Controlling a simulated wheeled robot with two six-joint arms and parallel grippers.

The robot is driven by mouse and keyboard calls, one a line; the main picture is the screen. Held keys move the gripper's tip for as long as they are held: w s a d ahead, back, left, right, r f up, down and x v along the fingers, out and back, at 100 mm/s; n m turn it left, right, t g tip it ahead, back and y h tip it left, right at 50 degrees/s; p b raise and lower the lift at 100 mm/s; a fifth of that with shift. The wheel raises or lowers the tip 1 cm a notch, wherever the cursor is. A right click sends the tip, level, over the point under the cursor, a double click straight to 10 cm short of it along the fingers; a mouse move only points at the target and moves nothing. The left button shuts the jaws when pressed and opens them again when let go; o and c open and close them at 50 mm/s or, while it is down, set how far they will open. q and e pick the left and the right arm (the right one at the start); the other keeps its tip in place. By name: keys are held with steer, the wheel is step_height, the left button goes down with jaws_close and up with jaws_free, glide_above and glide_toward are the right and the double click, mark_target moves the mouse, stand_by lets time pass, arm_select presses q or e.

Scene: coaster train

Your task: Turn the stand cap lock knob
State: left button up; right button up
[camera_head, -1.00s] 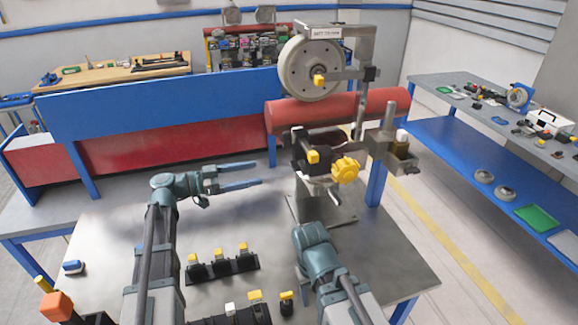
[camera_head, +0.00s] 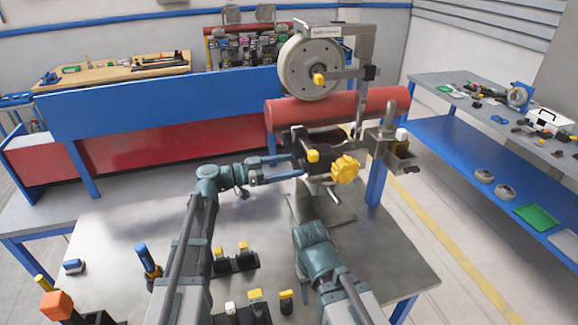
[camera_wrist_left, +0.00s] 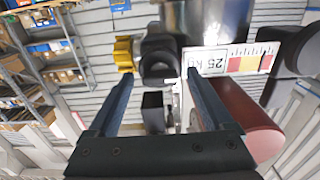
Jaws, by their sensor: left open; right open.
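The stand (camera_head: 318,208) rises from the table's right part. A yellow star-shaped knob (camera_head: 344,169) is on its front, and a smaller yellow knob (camera_head: 313,155) on a black block is left of it. I cannot tell which is the cap lock knob. My left gripper (camera_head: 298,168) is open, its tips at the stand's left side by the black block. In the left wrist view, a yellow knob (camera_wrist_left: 125,53) with a black cylinder (camera_wrist_left: 159,58) lies beyond the open, empty fingers (camera_wrist_left: 159,76). My right gripper (camera_head: 304,268) is low before the stand, its fingers mostly hidden.
A wheel (camera_head: 309,68) with a yellow knob is above a red roller (camera_head: 345,106) on the stand. Several black blocks with yellow caps (camera_head: 245,250) stand near the table front. A blue-handled tool (camera_head: 148,261) is left of them.

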arm_select(q)
steer(key=shift+c, duration=0.3)
jaws_close()
steer(key=shift+n, duration=9)
steer(key=shift+f, duration=0.1)
